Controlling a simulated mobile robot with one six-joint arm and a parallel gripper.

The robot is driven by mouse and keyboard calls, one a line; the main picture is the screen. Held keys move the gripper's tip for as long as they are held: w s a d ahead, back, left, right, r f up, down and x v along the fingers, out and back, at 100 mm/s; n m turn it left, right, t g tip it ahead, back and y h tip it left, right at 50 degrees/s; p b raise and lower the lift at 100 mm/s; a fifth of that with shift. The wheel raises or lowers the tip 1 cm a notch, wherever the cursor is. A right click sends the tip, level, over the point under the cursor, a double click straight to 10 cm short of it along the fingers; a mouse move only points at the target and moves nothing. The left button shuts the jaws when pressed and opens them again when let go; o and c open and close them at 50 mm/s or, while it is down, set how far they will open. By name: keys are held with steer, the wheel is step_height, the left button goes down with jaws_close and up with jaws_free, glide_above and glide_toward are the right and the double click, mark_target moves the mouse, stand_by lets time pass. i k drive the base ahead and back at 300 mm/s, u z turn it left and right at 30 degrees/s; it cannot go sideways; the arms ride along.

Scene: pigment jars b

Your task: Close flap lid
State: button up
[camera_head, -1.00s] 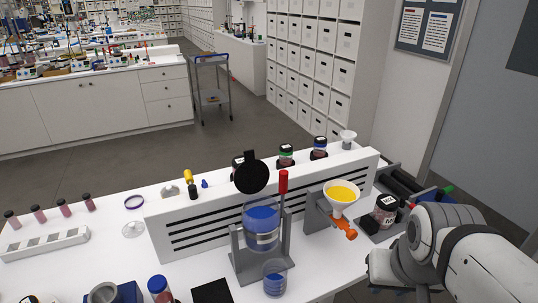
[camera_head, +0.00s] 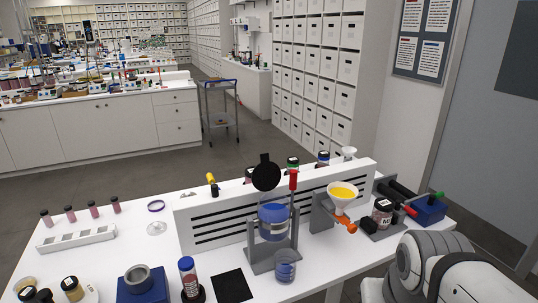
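A clear jar with blue pigment (camera_head: 273,221) sits in a grey stand (camera_head: 262,258) near the middle of the white bench. A round black flap lid (camera_head: 266,174) stands raised above the jar's back edge, so the jar's top is uncovered. A red-handled lever (camera_head: 293,181) rises at the stand's right side. A small clear cup with blue contents (camera_head: 285,266) is at the front of the stand. Part of my arm shows at the lower right; my gripper is outside the view.
A funnel of yellow powder (camera_head: 343,193) with an orange valve (camera_head: 346,226) is right of the stand. A slotted white panel (camera_head: 220,213) runs behind. A black square pad (camera_head: 231,286), a red-and-blue vial (camera_head: 188,275) and a blue block (camera_head: 143,292) are at front left.

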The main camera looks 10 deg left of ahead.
mark_target(266, 176)
steer(key=u, duration=0.05)
steer(key=i, duration=0.85)
steer(key=z, duration=0.1)
